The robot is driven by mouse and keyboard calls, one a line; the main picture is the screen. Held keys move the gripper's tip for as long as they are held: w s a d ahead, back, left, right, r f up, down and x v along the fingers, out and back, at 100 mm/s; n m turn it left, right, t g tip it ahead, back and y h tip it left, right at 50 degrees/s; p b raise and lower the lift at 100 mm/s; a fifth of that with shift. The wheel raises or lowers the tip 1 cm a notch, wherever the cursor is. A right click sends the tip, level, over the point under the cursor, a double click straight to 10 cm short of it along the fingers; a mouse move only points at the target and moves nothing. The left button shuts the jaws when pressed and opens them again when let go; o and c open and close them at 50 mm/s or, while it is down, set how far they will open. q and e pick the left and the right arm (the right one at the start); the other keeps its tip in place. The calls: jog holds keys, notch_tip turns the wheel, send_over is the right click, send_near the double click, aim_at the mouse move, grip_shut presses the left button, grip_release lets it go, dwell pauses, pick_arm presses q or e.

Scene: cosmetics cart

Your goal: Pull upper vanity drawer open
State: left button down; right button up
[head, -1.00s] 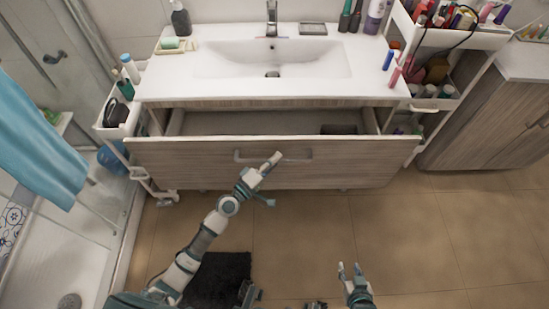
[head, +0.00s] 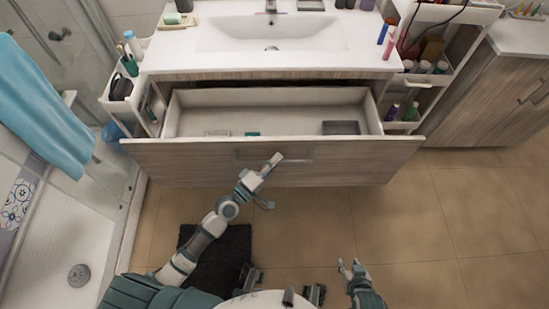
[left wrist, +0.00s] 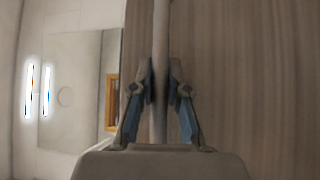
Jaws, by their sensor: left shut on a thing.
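The upper vanity drawer (head: 370,158) has a wood-grain front and is pulled well out below the white sink top, its white inside showing. A bar handle (head: 300,157) runs across its front and fills the middle of the left wrist view as an upright bar (left wrist: 160,40). My left gripper (head: 273,163) is at the handle, and in the left wrist view its fingers (left wrist: 161,82) are shut on the bar from both sides. My right gripper (head: 349,266) hangs low over the floor, fingers apart and empty, away from the drawer.
A dark grey box (head: 341,128) and a small green item (head: 252,134) lie in the drawer. Slim white carts with bottles stand left (head: 124,108) and right (head: 425,80). A dark mat (head: 222,262) lies on the floor. The tiled floor (head: 440,215) at right is clear.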

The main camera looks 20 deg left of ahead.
pick_arm(q)
jog(key=shift+s+d+f, duration=0.1)
jog(key=shift+f, duration=0.15)
pick_arm(e)
jog(key=shift+w, duration=0.15)
pick_arm(q)
jog(key=c, duration=1.2)
grip_release()
jog(key=shift+o, duration=0.3)
pick_arm(e)
jog(key=shift+w, duration=0.25)
pick_arm(q)
jog(key=shift+d+r, duration=0.1)
pick_arm(e)
jog(key=shift+d, duration=0.1)
pick_arm(q)
jog(key=v, duration=1.1)
jog(key=shift+s+a, duration=0.3)
pick_arm(e)
jog(key=shift+s, duration=0.2)
